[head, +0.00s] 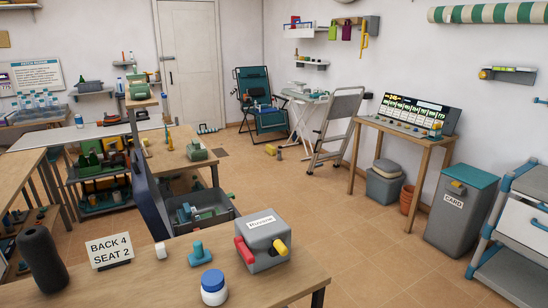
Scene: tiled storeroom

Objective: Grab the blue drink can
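I cannot make out a blue drink can for certain. A small blue item (79,121) stands on the far left tabletop; it is too small to tell whether it is a can. A white jar with a blue lid (213,288) stands at the front edge of the near wooden table (160,285). Neither of my grippers shows in the head view.
The near table also bears a dark cylinder (43,262), a "BACK 4 SEAT 2" sign (109,251), a teal knobbed piece (200,254) and a grey box (262,243) with red and yellow parts. A grey bin (460,215) stands right. The middle floor is mostly clear.

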